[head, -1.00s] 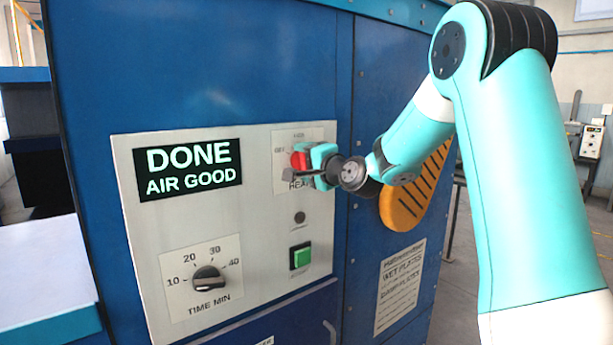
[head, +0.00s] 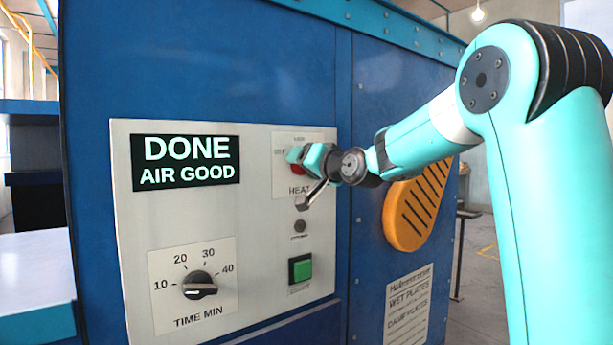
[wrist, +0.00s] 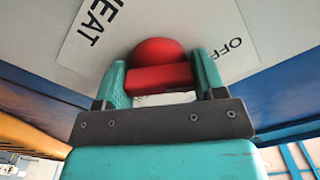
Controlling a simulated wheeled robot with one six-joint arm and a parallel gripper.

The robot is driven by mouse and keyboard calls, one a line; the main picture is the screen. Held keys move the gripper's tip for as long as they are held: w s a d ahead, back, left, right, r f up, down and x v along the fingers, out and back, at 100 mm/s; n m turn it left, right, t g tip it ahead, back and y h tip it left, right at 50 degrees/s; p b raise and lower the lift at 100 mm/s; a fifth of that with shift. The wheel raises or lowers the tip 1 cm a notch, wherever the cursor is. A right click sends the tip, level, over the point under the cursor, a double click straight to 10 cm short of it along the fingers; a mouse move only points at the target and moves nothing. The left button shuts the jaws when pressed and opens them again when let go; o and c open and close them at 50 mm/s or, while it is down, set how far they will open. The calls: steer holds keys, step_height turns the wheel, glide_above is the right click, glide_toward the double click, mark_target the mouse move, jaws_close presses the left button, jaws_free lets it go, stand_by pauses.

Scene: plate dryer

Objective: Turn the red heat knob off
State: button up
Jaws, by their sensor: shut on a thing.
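The red heat knob (wrist: 158,60) sits on a white label marked HEAT and OFF in the wrist view. My gripper (wrist: 157,78) has one teal finger on each side of the knob's red bar and is shut on it. In the head view my gripper (head: 310,160) covers most of the knob, with only a little red showing. The OFF mark lies to the right of the knob in the wrist view. The knob's exact setting is hard to read in the head view.
The grey panel (head: 255,255) also carries a display (head: 186,163) reading DONE AIR GOOD, a black timer knob (head: 200,285) and a green button (head: 302,269). An orange slotted vent (head: 408,222) is on the blue side wall to the right.

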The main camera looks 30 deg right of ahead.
steer(key=shift+f+n+b, duration=0.1)
steer(key=shift+n+b, duration=0.2)
steer(key=shift+n, duration=0.1)
steer(key=o, duration=0.9)
steer(key=s+b, duration=0.1)
steer(key=s, duration=0.4)
steer(key=s+b, duration=0.1)
steer(key=s, duration=0.5)
steer(key=s+b, duration=0.1)
steer(key=s, duration=0.5)
steer(key=shift+s+d+b, duration=0.25)
steer(key=shift+b, duration=0.1)
